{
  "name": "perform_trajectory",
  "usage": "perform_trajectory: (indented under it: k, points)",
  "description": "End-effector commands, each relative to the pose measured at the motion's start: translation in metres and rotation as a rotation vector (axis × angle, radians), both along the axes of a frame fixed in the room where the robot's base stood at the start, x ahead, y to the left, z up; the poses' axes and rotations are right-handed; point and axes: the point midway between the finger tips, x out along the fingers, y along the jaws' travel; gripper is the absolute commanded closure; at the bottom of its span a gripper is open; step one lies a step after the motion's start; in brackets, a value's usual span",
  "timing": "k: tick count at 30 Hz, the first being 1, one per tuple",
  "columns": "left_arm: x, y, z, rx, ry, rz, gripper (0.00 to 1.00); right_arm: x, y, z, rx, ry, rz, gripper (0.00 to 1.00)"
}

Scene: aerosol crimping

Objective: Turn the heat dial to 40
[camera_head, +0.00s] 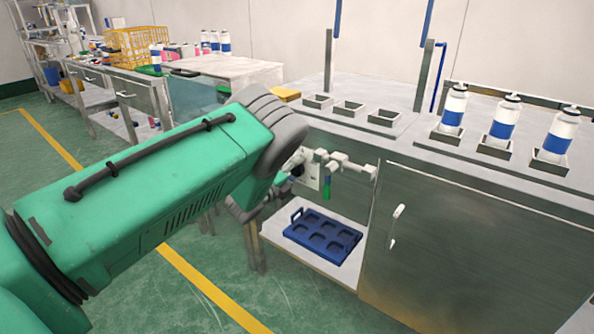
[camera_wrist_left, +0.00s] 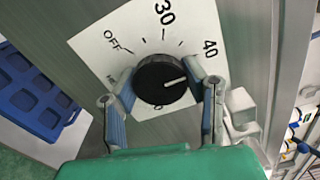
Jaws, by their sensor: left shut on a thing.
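The heat dial (camera_wrist_left: 160,80) is a round black knob with a white pointer line, on a white scale plate (camera_wrist_left: 124,26) marked OFF, 30 and 40. Other marks are partly covered by the knob and fingers. The pointer aims right and slightly up, a little clockwise of the direction of the 40. My left gripper (camera_wrist_left: 168,86) has one finger on each side of the knob and is shut on it. My right gripper is not in view.
A blue tray (camera_head: 322,238) lies on the low shelf below the dial. Several white and blue bottles (camera_head: 503,119) stand in holders on the counter, beside empty square holders (camera_head: 349,108). A closed cabinet door (camera_head: 455,250) is to the right. Green floor is free at the left.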

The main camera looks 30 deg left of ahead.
Motion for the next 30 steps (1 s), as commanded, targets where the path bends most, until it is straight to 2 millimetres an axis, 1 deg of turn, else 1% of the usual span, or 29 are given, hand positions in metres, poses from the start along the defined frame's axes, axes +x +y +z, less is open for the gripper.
perform_trajectory:
  k: [1,7,8,9,17,20,23,25,30]
  points:
    - [-0.004,0.000,-0.009,-0.002,0.019,0.002,0.90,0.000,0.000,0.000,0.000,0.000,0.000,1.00]
    - [-0.004,0.000,-0.009,-0.003,0.019,0.001,0.90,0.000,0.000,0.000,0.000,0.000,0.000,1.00]
    - [-0.004,0.000,-0.009,-0.003,0.019,0.001,0.51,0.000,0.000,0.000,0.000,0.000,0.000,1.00]
    - [-0.004,0.000,-0.009,-0.003,0.018,0.001,0.39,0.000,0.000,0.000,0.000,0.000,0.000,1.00]
    - [-0.002,0.000,-0.004,-0.001,0.008,0.000,0.39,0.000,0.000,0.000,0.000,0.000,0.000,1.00]
    - [-0.005,0.000,-0.003,-0.001,0.007,0.000,0.39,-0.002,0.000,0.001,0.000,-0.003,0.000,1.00]
    - [-0.014,0.001,-0.004,-0.001,0.009,0.001,0.39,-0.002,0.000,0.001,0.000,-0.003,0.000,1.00]
    - [-0.026,0.002,-0.003,-0.001,0.009,0.001,0.39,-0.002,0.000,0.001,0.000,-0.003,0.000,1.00]
    - [-0.063,0.005,-0.005,-0.001,0.011,0.001,0.39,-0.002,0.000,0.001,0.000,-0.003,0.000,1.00]
